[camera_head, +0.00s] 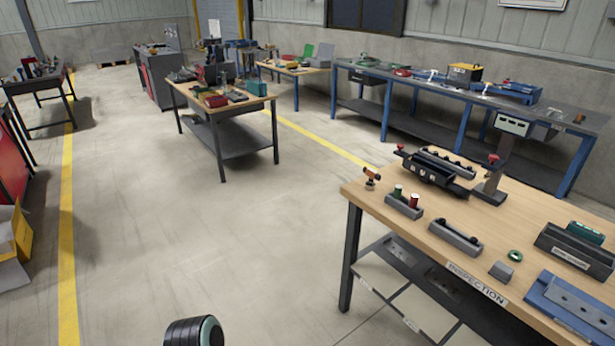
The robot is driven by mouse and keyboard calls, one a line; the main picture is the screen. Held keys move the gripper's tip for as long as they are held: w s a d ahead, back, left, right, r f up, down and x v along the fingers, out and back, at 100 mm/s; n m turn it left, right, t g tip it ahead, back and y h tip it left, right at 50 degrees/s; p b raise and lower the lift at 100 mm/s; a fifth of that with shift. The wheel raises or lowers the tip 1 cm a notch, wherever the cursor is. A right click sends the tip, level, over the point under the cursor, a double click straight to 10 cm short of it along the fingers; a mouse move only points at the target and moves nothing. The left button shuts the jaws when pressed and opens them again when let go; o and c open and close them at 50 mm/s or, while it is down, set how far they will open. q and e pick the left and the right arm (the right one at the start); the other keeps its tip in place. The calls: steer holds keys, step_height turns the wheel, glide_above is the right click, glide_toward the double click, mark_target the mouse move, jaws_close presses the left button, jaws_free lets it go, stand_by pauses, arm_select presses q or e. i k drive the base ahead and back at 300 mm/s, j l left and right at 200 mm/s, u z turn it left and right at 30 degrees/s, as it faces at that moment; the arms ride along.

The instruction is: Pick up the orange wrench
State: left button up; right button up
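I cannot make out an orange wrench for certain. A small orange-brown item (372,173) stands at the far left corner of the wooden inspection table (448,258), too small to identify. Neither of my grippers shows any fingers in the head view, so nothing can be seen held.
Another wooden table (183,93) stands further back. A long blue-framed bench (419,86) lines the wall. The floor between is clear.

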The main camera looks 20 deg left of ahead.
mark_target(374, 175)
steer(key=u, duration=0.2)
steer(key=z, duration=2.3)
steer(key=u, duration=2.3)
steer(key=i+u, duration=0.2)
steer(key=i, duration=0.2)
